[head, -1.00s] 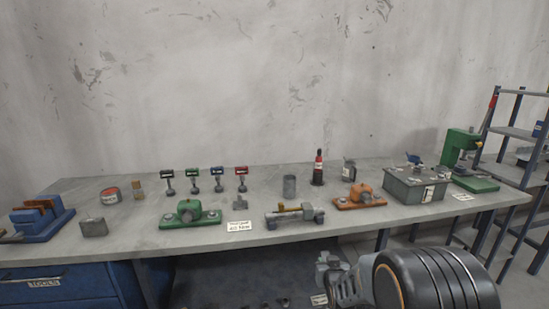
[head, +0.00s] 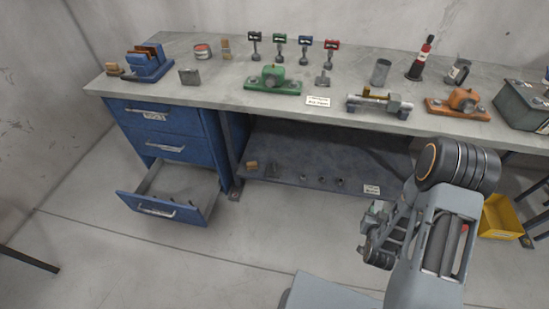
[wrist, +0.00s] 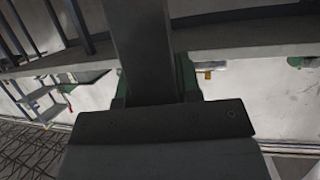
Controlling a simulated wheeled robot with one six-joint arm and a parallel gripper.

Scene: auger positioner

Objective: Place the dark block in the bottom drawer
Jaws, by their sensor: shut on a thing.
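The bottom drawer (head: 204,207) of the blue cabinet stands pulled out at the left in the head view. Its grey inside shows, with a few small dark shapes in it. My gripper (head: 376,214) is at the right of the head view, well away from the drawer and in front of the bench. In the wrist view my gripper (wrist: 153,88) is shut on the dark block (wrist: 143,45), a long dark grey piece between greenish fingers. In the head view I cannot make out the block.
The two upper drawers (head: 163,131) look shut. The workbench top (head: 215,95) carries a green fixture (head: 273,82), an orange one (head: 463,103) and other tools. A low dark shelf (head: 320,150) lies under it. A yellow bin (head: 500,218) stands at the right. The floor before the drawer is clear.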

